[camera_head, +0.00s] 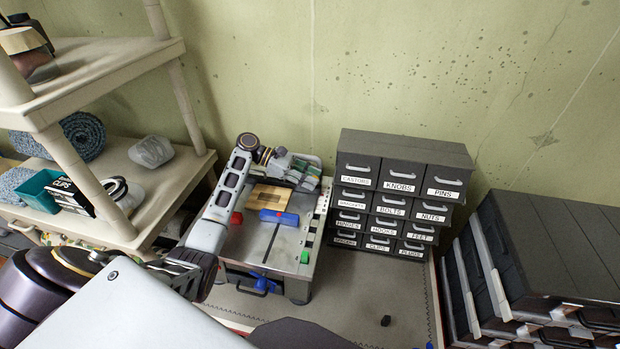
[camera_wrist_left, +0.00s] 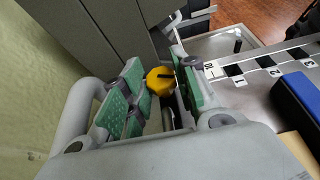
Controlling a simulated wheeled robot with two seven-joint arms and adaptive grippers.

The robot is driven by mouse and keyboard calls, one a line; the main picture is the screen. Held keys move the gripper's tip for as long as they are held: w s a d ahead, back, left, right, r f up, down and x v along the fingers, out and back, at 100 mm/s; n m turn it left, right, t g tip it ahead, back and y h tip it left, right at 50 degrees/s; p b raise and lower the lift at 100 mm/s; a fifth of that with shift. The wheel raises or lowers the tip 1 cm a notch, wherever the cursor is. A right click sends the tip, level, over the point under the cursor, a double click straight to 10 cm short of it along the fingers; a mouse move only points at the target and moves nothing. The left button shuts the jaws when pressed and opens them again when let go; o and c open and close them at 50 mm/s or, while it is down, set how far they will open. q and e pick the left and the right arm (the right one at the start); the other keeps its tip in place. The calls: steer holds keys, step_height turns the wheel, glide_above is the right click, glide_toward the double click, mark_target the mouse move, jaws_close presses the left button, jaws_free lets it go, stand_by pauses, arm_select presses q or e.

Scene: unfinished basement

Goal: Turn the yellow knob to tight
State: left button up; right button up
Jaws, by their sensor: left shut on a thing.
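The yellow knob (camera_wrist_left: 160,82) shows in the left wrist view between the green-padded fingers of my left gripper (camera_wrist_left: 163,77). A short dark mark on its top points right. The gripper is shut on the knob; its fingers partly cover the knob's sides. In the head view my left gripper (camera_head: 305,172) reaches over the back right corner of the grey workbench fixture (camera_head: 248,245), and the knob is hidden there. The label for tight cannot be made out. My right gripper is not in view.
A blue block (camera_head: 279,217) and a wooden board (camera_head: 268,196) lie on the fixture beside a black-and-white scale (camera_head: 317,215). A labelled drawer cabinet (camera_head: 400,180) stands close to its right. Shelves (camera_head: 120,185) stand left, and more dark drawers (camera_head: 550,250) right. A small black piece (camera_head: 386,321) lies on the table.

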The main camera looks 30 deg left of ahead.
arm_select(q)
steer(key=o, duration=1)
steer(key=shift+v, duration=6)
